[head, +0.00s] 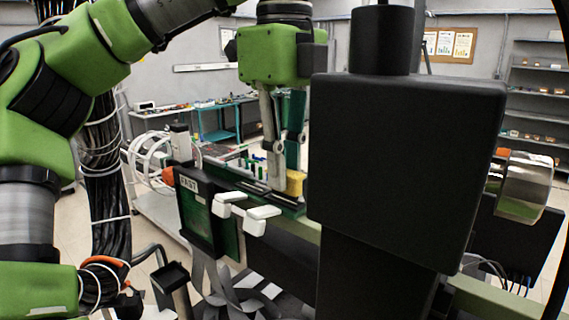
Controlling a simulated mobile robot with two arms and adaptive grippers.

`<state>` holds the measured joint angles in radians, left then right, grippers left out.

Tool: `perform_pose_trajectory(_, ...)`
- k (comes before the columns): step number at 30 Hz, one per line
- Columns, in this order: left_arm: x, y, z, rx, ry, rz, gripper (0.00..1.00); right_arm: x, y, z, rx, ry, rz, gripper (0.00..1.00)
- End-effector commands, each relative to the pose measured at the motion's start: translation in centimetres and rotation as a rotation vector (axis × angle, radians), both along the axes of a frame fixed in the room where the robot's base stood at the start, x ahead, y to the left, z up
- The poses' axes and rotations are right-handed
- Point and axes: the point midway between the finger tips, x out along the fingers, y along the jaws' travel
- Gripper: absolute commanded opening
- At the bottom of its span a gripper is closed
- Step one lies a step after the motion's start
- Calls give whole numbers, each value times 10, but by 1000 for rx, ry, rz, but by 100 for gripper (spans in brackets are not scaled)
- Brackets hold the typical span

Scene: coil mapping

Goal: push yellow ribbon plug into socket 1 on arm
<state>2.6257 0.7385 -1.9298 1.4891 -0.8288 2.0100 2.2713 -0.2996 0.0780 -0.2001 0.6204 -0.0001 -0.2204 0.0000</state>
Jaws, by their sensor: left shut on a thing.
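My left gripper (281,160) hangs fingers down from its green wrist at the upper middle of the head view. Its fingers are shut, with the small yellow ribbon plug (295,183) at the tips. The plug is at the top of a dark, narrow ledge with a green edge (262,195). I cannot tell whether it touches the ledge or sits in a socket. Socket 1 cannot be made out; the fingers and the ledge hide that spot. My right gripper is not in view.
A large black block (405,165) hides much of the middle right, close beside the plug. White blocks (245,212) stick out below the ledge, near a dark panel (197,212). A teal-legged bench (222,118) and shelves (537,95) stand far back.

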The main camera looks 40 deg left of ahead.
Motion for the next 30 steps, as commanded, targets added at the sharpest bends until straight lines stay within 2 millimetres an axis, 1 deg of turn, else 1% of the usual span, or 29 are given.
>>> perform_pose_trajectory(30, 0, 0, -15, 0, 0, 0, 0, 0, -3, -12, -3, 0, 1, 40)
